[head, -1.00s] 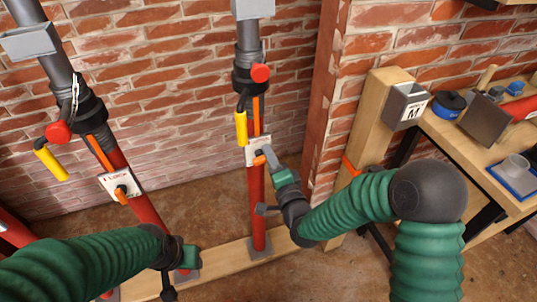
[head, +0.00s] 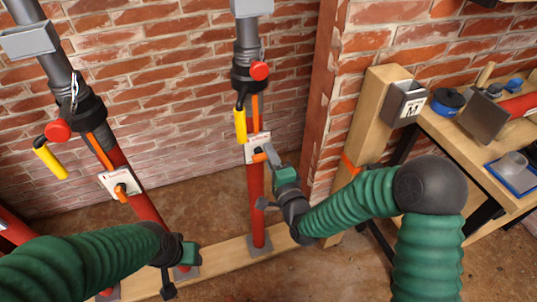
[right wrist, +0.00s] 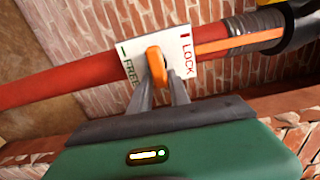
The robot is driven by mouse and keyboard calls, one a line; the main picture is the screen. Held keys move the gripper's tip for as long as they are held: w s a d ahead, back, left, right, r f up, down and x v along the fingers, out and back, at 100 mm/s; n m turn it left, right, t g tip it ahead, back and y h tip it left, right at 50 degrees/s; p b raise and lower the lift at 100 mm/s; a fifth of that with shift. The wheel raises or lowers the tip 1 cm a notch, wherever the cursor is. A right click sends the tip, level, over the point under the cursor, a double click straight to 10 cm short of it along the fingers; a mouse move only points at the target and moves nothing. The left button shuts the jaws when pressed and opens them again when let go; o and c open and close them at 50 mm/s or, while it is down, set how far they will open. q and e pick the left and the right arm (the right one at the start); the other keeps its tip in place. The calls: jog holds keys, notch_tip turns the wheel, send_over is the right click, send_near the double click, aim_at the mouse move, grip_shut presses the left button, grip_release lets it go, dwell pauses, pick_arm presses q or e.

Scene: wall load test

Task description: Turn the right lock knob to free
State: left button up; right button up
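The right lock knob (head: 259,157) is orange and sits on a white plate (head: 252,140) on the right red post. In the right wrist view the knob (right wrist: 156,62) stands between the green FREE mark on the left and the red LOCK mark on the right. My right gripper (head: 267,153) is at the plate; in the right wrist view its two fingers (right wrist: 160,82) close in on both sides of the knob. My left gripper (head: 172,272) hangs low by the left post's foot, its fingers too unclear to judge.
The left post has its own orange knob (head: 121,192) on a white plate. A yellow handle (head: 240,125) hangs above the right plate. A wooden post with a grey M box (head: 404,102) and a workbench (head: 460,145) stand to the right. The brick wall is behind.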

jog(key=shift+o, duration=1.4)
jog(key=shift+w, duration=0.1)
jog(key=shift+s+d, duration=0.1)
jog(key=shift+s, duration=0.4)
jog(key=p+v, duration=1.1)
jog(key=v, duration=0.5)
